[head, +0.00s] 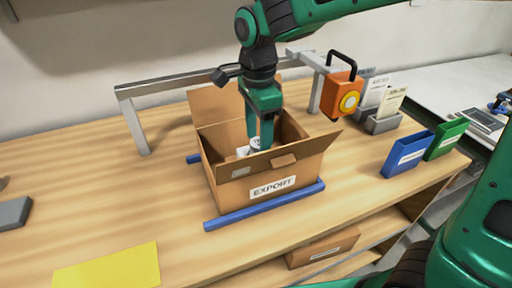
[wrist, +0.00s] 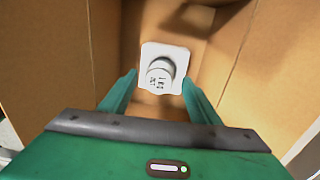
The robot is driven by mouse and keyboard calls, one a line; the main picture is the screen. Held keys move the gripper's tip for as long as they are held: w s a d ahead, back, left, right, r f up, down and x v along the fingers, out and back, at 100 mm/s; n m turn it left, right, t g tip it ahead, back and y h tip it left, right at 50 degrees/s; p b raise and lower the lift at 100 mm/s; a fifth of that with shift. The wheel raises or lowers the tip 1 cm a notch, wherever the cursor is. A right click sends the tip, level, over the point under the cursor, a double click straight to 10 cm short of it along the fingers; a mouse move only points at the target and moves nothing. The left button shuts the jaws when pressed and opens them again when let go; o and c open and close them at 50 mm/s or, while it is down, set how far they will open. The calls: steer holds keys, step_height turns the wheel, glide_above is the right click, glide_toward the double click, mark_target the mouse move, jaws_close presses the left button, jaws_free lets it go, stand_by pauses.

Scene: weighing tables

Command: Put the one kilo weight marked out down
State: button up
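A white weight (wrist: 160,72) with a round knob on a square base stands inside the cardboard box. Its dark marking is too small to read surely. In the head view, a white part of it (head: 243,151) shows over the box's front edge, beside my finger. My gripper (wrist: 160,80) reaches down into the box (head: 240,193), which is labelled EXPORT. Its two green fingers are spread on either side of the weight, with a narrow gap visible at the left. In the head view, the fingertips are hidden by the box wall.
The box stands with flaps open between blue rails (head: 265,206). A grey metal frame (head: 137,125) runs behind it, with an orange hanging block (head: 336,92) at its right. Card holders (head: 383,122), blue (head: 407,155) and green (head: 446,139) bins stand right. A yellow sheet (head: 108,268) lies front left.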

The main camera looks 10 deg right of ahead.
step_height(320, 180, up, 8)
steer(key=shift+r, duration=0.2)
steer(key=shift+d, duration=0.1)
steer(key=s+d+f+n, duration=0.2)
steer(key=d, duration=0.9)
steer(key=s+d+f+n, duration=0.1)
steer(key=s+d+f, duration=0.15)
steer(key=d, duration=0.85)
steer(key=s+d+f+n, duration=0.2)
steer(key=s+d+f, duration=0.1)
steer(key=s+d, duration=0.3)
steer(key=s+d+f+n, duration=0.3)
steer(key=s+d, duration=0.3)
steer(key=s, duration=0.4)
steer(key=shift+d+f, duration=0.15)
steer(key=shift+d, duration=0.15)
steer(key=shift+s, duration=0.1)
